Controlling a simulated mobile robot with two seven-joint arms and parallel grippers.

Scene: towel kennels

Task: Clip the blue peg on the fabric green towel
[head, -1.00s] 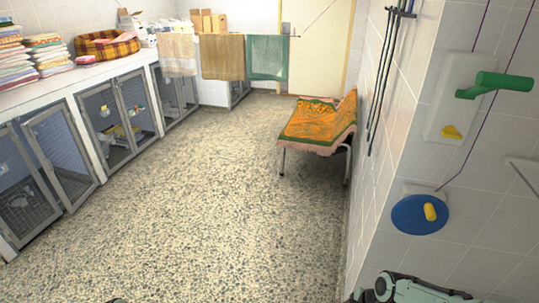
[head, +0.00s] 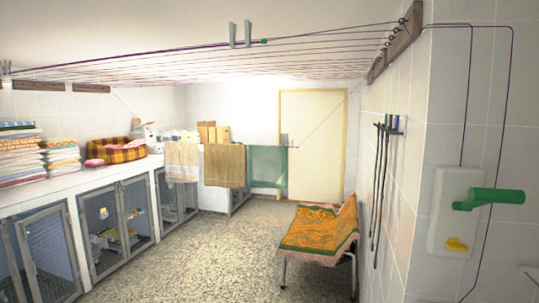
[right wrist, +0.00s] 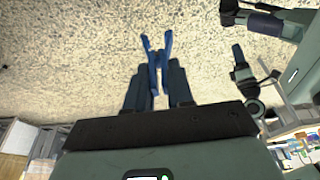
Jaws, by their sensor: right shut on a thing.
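The green towel (head: 267,167) hangs at the back of the room, the rightmost in a row of three towels. It looks thin and slightly see-through. The blue peg (right wrist: 152,64) is between the dark fingers of my right gripper (right wrist: 157,70) in the right wrist view. The gripper is shut on it, and the peg's two prongs point away from the palm, above the speckled floor. Neither gripper shows in the head view. Part of my other arm, with dark end pieces, shows at the upper right of the right wrist view; its finger state is unclear.
An orange-covered bench (head: 320,232) stands at the right wall. Kennels (head: 118,225) under a white counter line the left. A ceiling drying rack (head: 396,38) with lines and grey pegs (head: 240,34) hangs overhead. A green crank handle (head: 495,196) juts from the right wall. Speckled floor (head: 215,258) between is clear.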

